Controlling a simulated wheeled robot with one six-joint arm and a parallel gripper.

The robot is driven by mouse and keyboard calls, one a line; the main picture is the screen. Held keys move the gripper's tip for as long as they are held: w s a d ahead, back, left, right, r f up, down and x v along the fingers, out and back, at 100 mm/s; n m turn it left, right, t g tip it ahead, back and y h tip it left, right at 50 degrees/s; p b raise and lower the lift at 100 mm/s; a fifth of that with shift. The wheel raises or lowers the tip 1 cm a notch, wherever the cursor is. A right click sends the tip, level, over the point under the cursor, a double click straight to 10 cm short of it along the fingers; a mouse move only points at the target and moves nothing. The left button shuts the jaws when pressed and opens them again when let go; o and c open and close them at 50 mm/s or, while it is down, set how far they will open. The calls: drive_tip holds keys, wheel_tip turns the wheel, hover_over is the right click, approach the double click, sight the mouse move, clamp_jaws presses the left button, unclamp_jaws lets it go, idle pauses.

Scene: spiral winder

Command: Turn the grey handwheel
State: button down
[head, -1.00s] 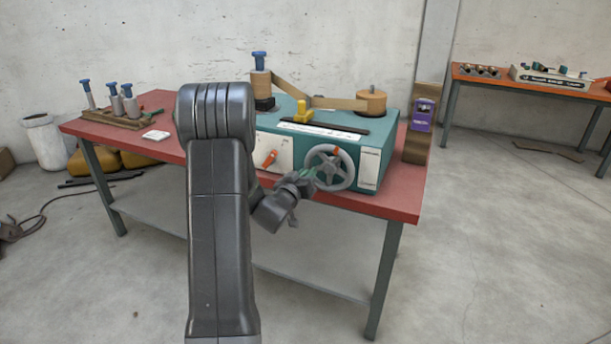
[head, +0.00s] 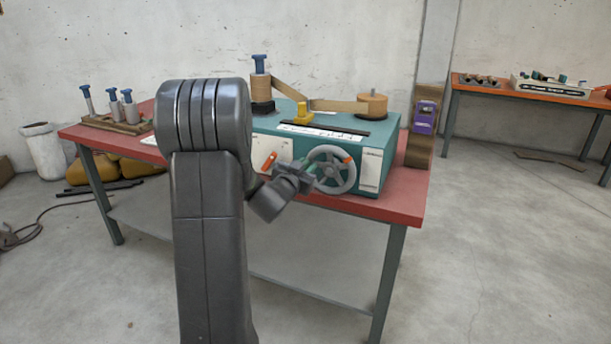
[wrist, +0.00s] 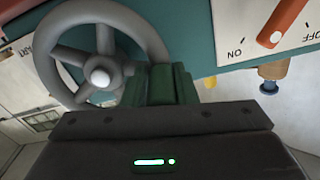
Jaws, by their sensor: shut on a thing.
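The grey handwheel (head: 349,181) is on the front of the teal winder box, with an orange mark on its upper right rim. It also shows in the wrist view (wrist: 60,36), with its spokes and pale hub cap. My gripper (head: 310,170) is at the wheel's left side in the head view. Its green fingers (wrist: 166,84) are shut on the rim in the wrist view; the exact contact is partly hidden by the fingers.
An orange ON/OFF lever (head: 269,161) sits on a white plate left of the wheel, close to my gripper. The winder (head: 371,141) stands on a red-topped table (head: 407,190). Spools stand on a wooden rack (head: 125,126) at left. A purple device (head: 424,118) is at the right.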

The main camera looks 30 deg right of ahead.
drive_tip(key=shift+r+m, duration=0.45)
drive_tip(key=shift+m, duration=0.15)
drive_tip(key=c, duration=1.2)
unclamp_jaws()
drive_tip(key=shift+w+a, duration=0.1)
drive_tip(key=shift+a, duration=0.05)
drive_tip(key=shift+c, duration=0.2)
drive_tip(key=shift+s+a, duration=0.2)
drive_tip(key=shift+s, duration=0.1)
drive_tip(key=v, duration=1.3)
drive_tip(key=shift+d, duration=0.1)
